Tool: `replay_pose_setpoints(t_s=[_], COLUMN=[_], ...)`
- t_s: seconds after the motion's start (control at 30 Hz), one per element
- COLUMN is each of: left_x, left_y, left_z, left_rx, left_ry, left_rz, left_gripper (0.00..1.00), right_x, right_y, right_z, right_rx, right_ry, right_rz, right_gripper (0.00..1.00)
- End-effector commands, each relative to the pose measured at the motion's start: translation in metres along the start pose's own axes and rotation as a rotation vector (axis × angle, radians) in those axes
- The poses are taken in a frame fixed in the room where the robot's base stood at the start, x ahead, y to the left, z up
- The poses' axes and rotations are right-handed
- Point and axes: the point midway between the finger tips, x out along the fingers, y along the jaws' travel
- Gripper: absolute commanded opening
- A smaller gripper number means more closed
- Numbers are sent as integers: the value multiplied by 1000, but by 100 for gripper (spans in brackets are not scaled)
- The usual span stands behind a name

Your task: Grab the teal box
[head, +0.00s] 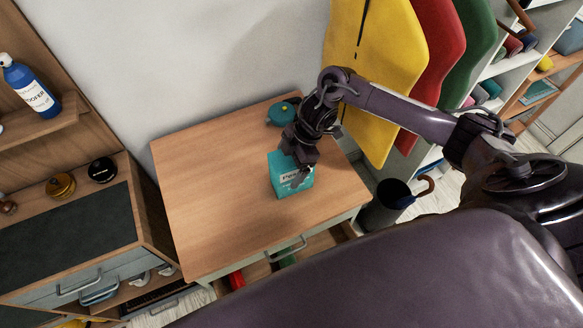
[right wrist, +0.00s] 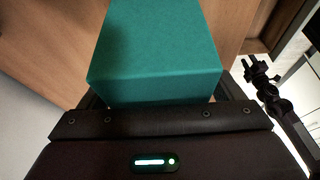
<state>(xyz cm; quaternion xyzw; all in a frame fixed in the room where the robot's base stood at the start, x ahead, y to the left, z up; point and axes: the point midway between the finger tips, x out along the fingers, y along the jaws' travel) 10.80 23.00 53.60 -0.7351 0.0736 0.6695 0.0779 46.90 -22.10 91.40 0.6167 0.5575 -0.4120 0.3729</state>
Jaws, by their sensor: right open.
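The teal box (head: 281,184) stands on the wooden top of a small cabinet (head: 215,190), near its right front part. My right gripper (head: 300,178) reaches down over the box from the upper right. In the right wrist view the teal box (right wrist: 155,50) fills the upper middle, right in front of the gripper (right wrist: 160,100). Dark finger parts show at both sides of its near end. The jaws are open; whether they touch the box I cannot tell.
A round teal object (head: 281,114) sits behind the box on the same top. The left half of the top is clear. An open drawer (head: 285,258) is below the front edge. A dark bin (head: 388,205) holding an umbrella stands at the right.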

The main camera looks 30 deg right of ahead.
Motion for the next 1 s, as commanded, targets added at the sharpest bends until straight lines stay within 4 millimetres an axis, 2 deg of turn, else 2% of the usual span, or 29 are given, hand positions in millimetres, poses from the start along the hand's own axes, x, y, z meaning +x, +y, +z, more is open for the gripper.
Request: replay_pose_setpoints(t_s=[0.5, 0.9, 1.0], left_x=[1, 1, 1], left_y=[0, 0, 0], left_z=[1, 1, 1], left_rx=[0, 1, 1], left_ry=[-2, -2, -2], left_rz=[0, 0, 0], left_gripper=[40, 40, 40], right_x=[4, 4, 3], right_y=[0, 0, 0], right_z=[1, 1, 1], right_rx=[0, 0, 0], right_ry=[0, 0, 1], right_rz=[-1, -1, 0], right_gripper=[87, 35, 32])
